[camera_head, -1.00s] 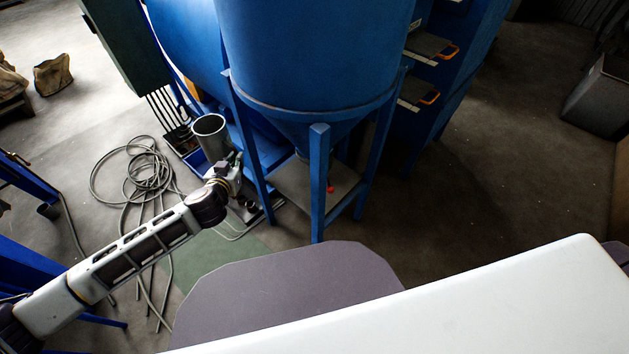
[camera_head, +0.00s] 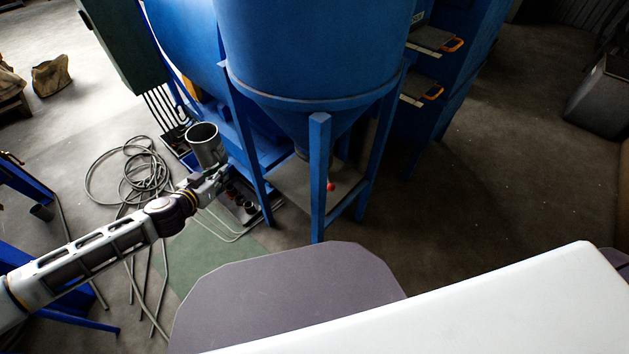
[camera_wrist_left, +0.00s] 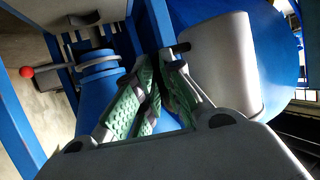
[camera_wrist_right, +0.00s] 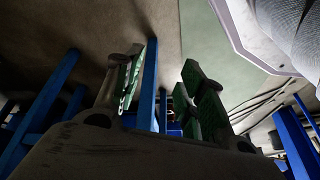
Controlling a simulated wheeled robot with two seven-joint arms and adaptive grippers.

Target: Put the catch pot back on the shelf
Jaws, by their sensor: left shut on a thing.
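The catch pot (camera_head: 206,148) is a grey open-topped cylinder, upright beside the blue hopper's left legs in the head view. It also shows as a pale grey wall in the left wrist view (camera_wrist_left: 220,60). My left gripper (camera_head: 218,174) is shut at the pot's near side. In the left wrist view its green-padded fingers (camera_wrist_left: 165,65) close on what looks like the pot's small handle; the exact contact is partly hidden. The grey shelf (camera_head: 285,180) lies between the hopper legs, under the cone. My right gripper (camera_wrist_right: 163,85) is open, its fingers apart.
Blue hopper legs (camera_head: 319,190) stand around the shelf. A red knob (camera_head: 331,187) is under the cone. Coiled hoses (camera_head: 135,175) lie on the floor at left. A tray with small items (camera_head: 240,203) lies below the gripper.

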